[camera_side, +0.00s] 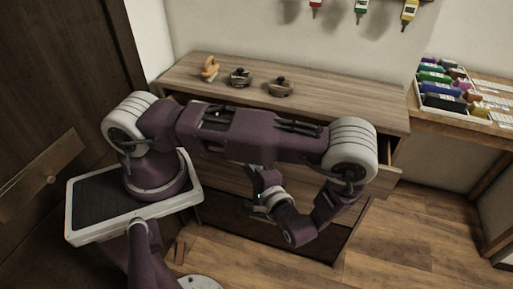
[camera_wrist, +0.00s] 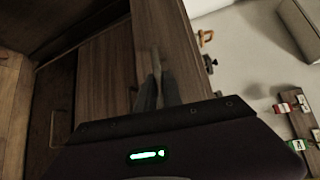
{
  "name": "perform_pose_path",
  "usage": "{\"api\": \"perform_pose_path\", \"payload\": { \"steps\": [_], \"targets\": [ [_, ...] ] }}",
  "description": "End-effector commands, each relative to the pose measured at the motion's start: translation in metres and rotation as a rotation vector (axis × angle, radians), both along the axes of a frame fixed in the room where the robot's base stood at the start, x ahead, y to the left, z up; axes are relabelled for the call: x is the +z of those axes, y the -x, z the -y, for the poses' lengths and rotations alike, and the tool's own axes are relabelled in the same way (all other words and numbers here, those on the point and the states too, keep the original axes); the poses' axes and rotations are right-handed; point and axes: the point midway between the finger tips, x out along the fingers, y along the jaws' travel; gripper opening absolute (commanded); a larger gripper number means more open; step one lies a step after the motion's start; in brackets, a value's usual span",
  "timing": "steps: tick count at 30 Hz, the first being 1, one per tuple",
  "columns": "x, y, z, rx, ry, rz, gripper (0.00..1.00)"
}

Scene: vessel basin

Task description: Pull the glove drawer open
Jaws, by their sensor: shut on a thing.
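The wooden dresser (camera_side: 375,112) stands against the wall, with its upper drawer (camera_side: 388,180) standing out from the body at the right end. I take this to be the glove drawer; no label is readable. Its inside is mostly hidden behind my arm. In the wrist view a drawer front (camera_wrist: 104,75) shows left of the fingers. My gripper (camera_wrist: 157,88) is shut at the upper edge of this drawer front, on what seems to be its handle; the grip itself is dark and blurred. In the side view my fingers are hidden by the arm.
An orange item (camera_side: 210,68) and two small dark vessels (camera_side: 240,77) (camera_side: 281,88) stand on the dresser top. Tagged items (camera_side: 409,11) hang on the wall. Floor (camera_side: 415,225) in front at right is clear.

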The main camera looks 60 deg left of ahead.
Motion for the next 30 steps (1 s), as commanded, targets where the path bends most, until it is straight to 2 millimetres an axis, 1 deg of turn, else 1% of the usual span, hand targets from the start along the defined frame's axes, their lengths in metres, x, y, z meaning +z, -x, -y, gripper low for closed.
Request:
{"api": "perform_pose_path", "payload": {
  "steps": [1,4,13,14,15,17,26,29,30],
  "targets": [
    [-0.001,0.002,0.006,-0.009,0.004,0.002,0.0],
    [0.0,0.007,0.01,-0.008,0.004,0.003,0.0],
    [0.0,0.008,0.011,-0.007,0.004,0.003,0.0],
    [0.0,0.008,0.011,-0.007,0.004,0.003,0.15],
    [0.0,0.008,0.01,-0.006,0.004,0.003,0.23],
    [0.0,0.009,0.01,-0.005,0.003,0.003,0.33],
    [0.0,0.009,0.011,-0.004,0.002,0.003,0.33],
    [0.002,0.008,0.025,-0.006,0.003,0.004,0.33],
    [0.003,0.008,0.034,-0.007,0.005,0.005,0.33]
  ]
}}
